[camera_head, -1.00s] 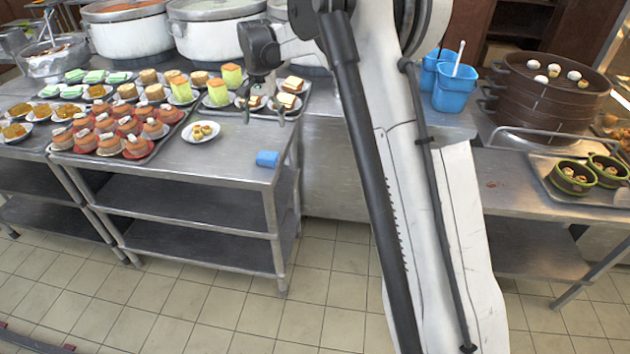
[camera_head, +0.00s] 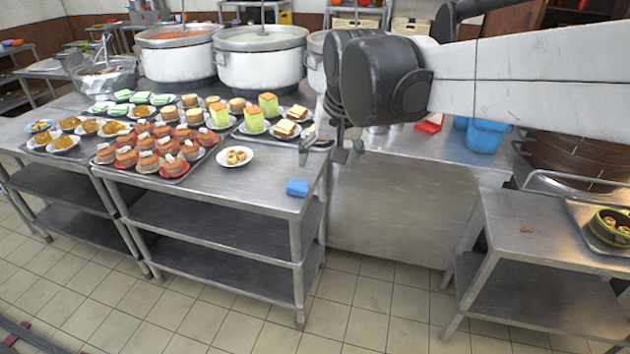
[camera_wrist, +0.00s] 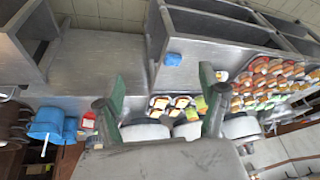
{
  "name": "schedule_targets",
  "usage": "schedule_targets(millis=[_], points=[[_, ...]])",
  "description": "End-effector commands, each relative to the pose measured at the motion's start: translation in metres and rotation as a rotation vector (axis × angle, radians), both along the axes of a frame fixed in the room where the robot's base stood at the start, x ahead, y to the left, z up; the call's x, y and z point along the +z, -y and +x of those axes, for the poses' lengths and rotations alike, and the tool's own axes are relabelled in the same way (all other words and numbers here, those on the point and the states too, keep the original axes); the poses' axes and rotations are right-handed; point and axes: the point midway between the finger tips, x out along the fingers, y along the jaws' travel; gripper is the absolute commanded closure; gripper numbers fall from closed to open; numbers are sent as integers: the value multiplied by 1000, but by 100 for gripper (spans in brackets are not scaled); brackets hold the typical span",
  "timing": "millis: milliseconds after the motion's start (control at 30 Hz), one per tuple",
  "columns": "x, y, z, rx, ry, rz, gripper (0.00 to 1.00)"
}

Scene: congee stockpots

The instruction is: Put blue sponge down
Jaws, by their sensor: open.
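The blue sponge (camera_head: 297,188) lies on the front right corner of the steel table (camera_head: 250,190). It also shows in the wrist view (camera_wrist: 172,59), lying on the table top beyond my fingers and apart from them. My gripper (camera_head: 330,150) is above and behind the sponge in the head view, near the table's right edge. In the wrist view its two fingers (camera_wrist: 163,100) are spread wide with nothing between them.
A small plate of buns (camera_head: 236,156) sits left of the sponge. Trays of cakes and pastries (camera_head: 165,150) fill the table's left and back. Large stockpots (camera_head: 260,60) stand behind.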

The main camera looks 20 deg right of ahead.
Motion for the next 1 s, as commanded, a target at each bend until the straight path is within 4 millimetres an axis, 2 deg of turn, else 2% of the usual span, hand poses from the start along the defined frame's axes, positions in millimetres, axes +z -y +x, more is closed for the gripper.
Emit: schedule_targets(millis=[33,200,500,733,1000], points=[[-1,0,-17,12,16,-5,27],[-10,0,-65,63,75,-29,27],[-41,0,-137,143,174,-75,27],[-59,0,-163,175,215,-97,27],[-61,0,-166,181,221,-101,27]])
